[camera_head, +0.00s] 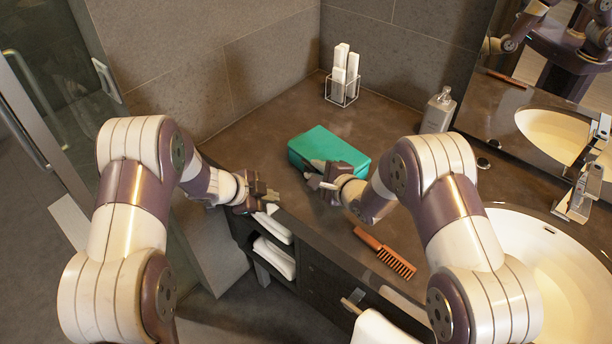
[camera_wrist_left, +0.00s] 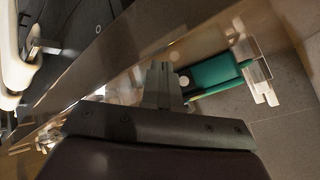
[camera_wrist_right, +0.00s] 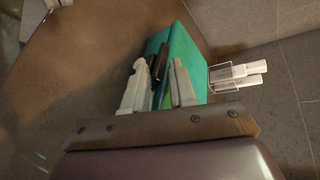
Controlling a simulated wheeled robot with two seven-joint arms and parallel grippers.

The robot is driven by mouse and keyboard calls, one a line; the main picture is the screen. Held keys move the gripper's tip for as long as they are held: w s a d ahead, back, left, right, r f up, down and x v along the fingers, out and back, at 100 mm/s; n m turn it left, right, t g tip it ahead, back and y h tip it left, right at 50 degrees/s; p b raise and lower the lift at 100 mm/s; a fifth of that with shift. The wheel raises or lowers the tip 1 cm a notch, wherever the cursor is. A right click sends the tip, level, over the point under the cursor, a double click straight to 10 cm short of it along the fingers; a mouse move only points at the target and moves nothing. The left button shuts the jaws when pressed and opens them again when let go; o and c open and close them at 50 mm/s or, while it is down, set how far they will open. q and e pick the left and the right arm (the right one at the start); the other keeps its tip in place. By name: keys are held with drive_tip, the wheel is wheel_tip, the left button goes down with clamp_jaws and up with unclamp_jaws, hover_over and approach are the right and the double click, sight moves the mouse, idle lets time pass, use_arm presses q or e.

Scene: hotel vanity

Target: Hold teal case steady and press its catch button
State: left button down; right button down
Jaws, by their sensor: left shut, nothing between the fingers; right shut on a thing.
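The teal case (camera_head: 328,147) lies closed on the dark counter. It also shows in the left wrist view (camera_wrist_left: 213,74) and the right wrist view (camera_wrist_right: 178,50). My right gripper (camera_head: 314,174) is shut on the teal case at its near side; its fingers cover part of that side. In the right wrist view a dark rounded piece (camera_wrist_right: 159,64) shows between the fingertips. My left gripper (camera_head: 272,198) is shut and empty near the counter's front edge, apart from the case. A small pale disc (camera_wrist_left: 184,81) shows by the case in the left wrist view; I cannot tell if it is the catch button.
A wooden comb (camera_head: 385,252) lies near the front edge. A soap bottle (camera_head: 438,110) stands by the mirror, and a sink (camera_head: 545,265) is at the right. Folded towels (camera_head: 273,258) sit on shelves below.

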sight(296, 188)
use_arm(q)
drive_tip(key=w+d, duration=0.5)
drive_tip(key=shift+w+d+f, duration=0.1)
drive_tip(key=shift+w, duration=0.05)
idle(1.9)
drive_tip(key=shift+w+d, duration=0.25)
drive_tip(key=shift+w, duration=0.2)
drive_tip(key=shift+w+d, duration=0.25)
idle(0.8)
drive_tip(key=shift+s+a, duration=0.5)
drive_tip(key=shift+s, duration=0.05)
idle(0.3)
drive_tip(key=shift+s+a+f, duration=0.1)
drive_tip(key=shift+s+a, duration=1.65)
drive_tip(key=shift+s, duration=0.1)
